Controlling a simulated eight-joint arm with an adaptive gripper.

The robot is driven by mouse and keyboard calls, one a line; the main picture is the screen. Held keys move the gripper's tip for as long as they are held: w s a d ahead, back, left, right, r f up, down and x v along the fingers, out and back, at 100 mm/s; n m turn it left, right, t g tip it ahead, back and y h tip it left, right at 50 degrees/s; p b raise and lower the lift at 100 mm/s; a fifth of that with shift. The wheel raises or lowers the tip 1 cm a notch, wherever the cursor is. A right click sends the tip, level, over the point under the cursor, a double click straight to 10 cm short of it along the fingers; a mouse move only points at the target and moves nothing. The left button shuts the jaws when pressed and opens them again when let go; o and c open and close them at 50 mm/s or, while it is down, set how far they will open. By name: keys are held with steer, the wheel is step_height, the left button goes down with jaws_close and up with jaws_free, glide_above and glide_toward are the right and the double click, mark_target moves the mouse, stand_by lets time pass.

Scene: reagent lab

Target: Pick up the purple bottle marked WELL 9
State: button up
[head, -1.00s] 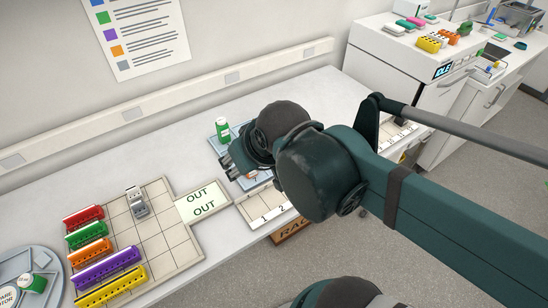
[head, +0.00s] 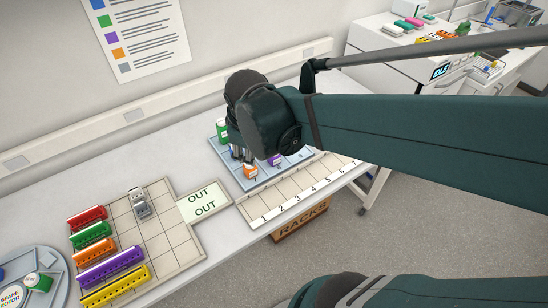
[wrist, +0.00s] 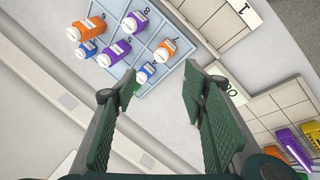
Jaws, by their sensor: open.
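Two purple bottles show in the wrist view, an upper one (wrist: 116,25) and a lower one (wrist: 112,52), both with white caps. They are in the blue well tray (wrist: 185,10); I cannot tell for certain which is at WELL 9. One purple bottle (head: 274,160) shows in the head view, right of my gripper. My gripper (wrist: 160,82) is open and empty, with its fingertips apart. In the head view my gripper (head: 241,157) points down over the tray's left part. My arm hides some of the tray there.
Orange (wrist: 165,48) and blue bottles (wrist: 146,71) share the tray close to the purple ones. A green bottle (head: 223,130) stands at the tray's far left corner. A numbered strip (head: 300,195) runs along the front. Coloured racks (head: 108,267) are at left.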

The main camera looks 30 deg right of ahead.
steer(key=w+d+f+n+g+h+p, duration=0.2)
steer(key=w+d+f+n+g+p, duration=0.1)
steer(key=w+d+f+n, duration=0.4)
steer(key=shift+d+f+n+g+h, duration=0.3)
steer(key=shift+d+f+n+g, duration=0.3)
steer(key=shift+d+f+n, duration=0.9)
steer(key=shift+a+f, duration=0.15)
steer(key=shift+f, duration=0.05)
steer(key=shift+x, duration=1.25)
steer(key=shift+f, duration=0.1)
steer(key=shift+s+d+x, duration=0.1)
steer(key=shift+s+x, duration=0.05)
steer(key=shift+x, duration=1.1)
steer(key=shift+s+d+x, duration=0.1)
steer(key=shift+d+x, duration=0.05)
steer(key=shift+x, duration=1.1)
steer(key=shift+c, duration=0.7)
steer(key=c, duration=0.9)
